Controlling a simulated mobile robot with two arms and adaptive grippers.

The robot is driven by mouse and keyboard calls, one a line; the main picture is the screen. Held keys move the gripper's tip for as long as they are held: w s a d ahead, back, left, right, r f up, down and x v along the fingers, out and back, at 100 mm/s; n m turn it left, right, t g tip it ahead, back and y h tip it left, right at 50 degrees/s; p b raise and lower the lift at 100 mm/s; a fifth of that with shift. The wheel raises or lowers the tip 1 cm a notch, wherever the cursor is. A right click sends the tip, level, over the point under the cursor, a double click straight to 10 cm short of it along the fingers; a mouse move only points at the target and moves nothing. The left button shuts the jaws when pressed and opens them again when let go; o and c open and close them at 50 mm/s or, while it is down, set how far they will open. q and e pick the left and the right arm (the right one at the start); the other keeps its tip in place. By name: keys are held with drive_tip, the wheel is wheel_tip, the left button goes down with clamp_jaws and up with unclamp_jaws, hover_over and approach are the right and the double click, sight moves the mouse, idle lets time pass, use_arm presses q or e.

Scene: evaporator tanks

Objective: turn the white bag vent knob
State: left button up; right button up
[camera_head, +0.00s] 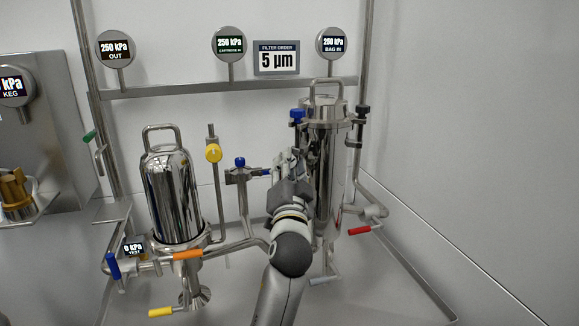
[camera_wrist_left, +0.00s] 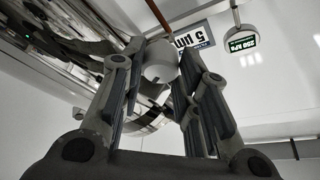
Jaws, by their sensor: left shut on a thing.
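The white bag vent knob (camera_wrist_left: 161,62) shows in the left wrist view between the fingertips of my left gripper (camera_head: 288,160). The fingers are shut on it from both sides. In the head view the knob is hidden behind my gripper and wrist. The gripper is at the left side of the tall steel bag housing (camera_head: 328,170), near its upper half. The housing shows as a shiny curved body in the left wrist view. My right gripper is in neither view.
A blue knob (camera_head: 297,114) and a black knob (camera_head: 363,109) flank the housing top. A blue-capped valve (camera_head: 239,162) stands left of my gripper. A smaller steel housing (camera_head: 171,195) is further left. A red handle (camera_head: 359,231) is low on the right. Pipes run behind.

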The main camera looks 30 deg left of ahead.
use_arm(q)
drive_tip(key=o, duration=0.7)
drive_tip(key=shift+o, duration=0.2)
drive_tip(key=v, duration=0.7)
drive_tip(key=shift+s, duration=0.15)
drive_tip(key=shift+d+f, duration=0.2)
